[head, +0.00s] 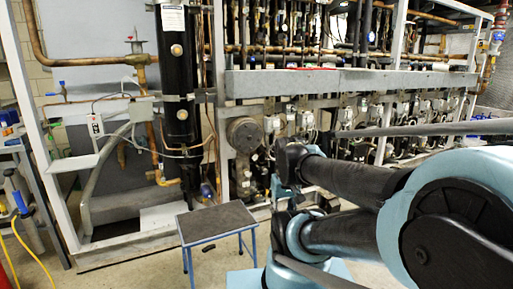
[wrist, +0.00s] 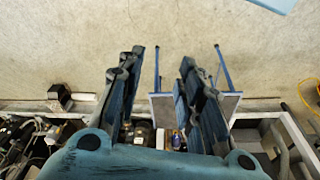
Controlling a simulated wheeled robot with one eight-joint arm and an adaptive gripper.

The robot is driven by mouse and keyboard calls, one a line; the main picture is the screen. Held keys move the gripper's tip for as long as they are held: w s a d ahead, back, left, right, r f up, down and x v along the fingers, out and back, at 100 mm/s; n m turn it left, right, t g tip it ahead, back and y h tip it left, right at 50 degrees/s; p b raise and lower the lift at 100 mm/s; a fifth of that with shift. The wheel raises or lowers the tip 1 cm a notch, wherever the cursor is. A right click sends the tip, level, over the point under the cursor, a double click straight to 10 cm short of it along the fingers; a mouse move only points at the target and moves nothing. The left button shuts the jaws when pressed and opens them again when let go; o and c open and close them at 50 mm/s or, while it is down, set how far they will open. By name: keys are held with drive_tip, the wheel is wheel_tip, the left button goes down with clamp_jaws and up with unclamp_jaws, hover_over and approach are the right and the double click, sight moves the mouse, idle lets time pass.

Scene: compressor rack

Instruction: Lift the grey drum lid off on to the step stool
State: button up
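The step stool (head: 216,220) stands on the floor at the lower middle of the head view, with a dark grey flat top and blue legs. Nothing lies on its top in that view. In the wrist view the stool (wrist: 230,104) is partly hidden behind the right finger. My gripper (wrist: 162,56) is open, its two blue-grey fingers wide apart with nothing between the tips. In the head view my arm crosses the right side, and I cannot clearly see the gripper there.
A compressor rack (head: 340,82) with pipes and a tall black cylinder (head: 177,100) stands behind the stool. A yellow hose (head: 30,255) is at the left. The floor left of the stool is clear.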

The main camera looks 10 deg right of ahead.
sight(250, 139)
drive_tip(key=shift+s+r, duration=0.2)
drive_tip(key=shift+s, duration=0.05)
drive_tip(key=w+a+r+m+t+y, duration=0.1)
drive_tip(key=w+a+r+t+y, duration=0.2)
drive_tip(key=w, duration=1)
drive_tip(key=w+a+r+m+t+y, duration=0.2)
drive_tip(key=w+a+r, duration=0.25)
drive_tip(key=w, duration=0.85)
drive_tip(key=w+a+r+m+t+y, duration=0.1)
drive_tip(key=w+a+r+t+y, duration=0.3)
drive_tip(key=w, duration=0.9)
drive_tip(key=w+d+f+m+t+h, duration=0.1)
drive_tip(key=w+d+m, duration=0.1)
drive_tip(key=w, duration=0.6)
drive_tip(key=w+d+f+m+t, duration=0.1)
drive_tip(key=w+d+m, duration=0.2)
drive_tip(key=w, duration=0.6)
drive_tip(key=w+d+f+m+t+h, duration=0.2)
drive_tip(key=w+d+f+m+t, duration=0.2)
drive_tip(key=w+d+f+m, duration=0.45)
drive_tip(key=shift+w+a+f+n, duration=0.1)
drive_tip(key=shift+w+a+n, duration=0.5)
drive_tip(key=shift+w, duration=1.2)
drive_tip(key=shift+w+a+f+n, duration=0.1)
drive_tip(key=shift+w+a+n, duration=0.4)
drive_tip(key=shift+w, duration=1.25)
drive_tip(key=shift+w+a+f+n, duration=0.1)
drive_tip(key=shift+w+a+n, duration=0.25)
drive_tip(key=shift+w+a, duration=0.95)
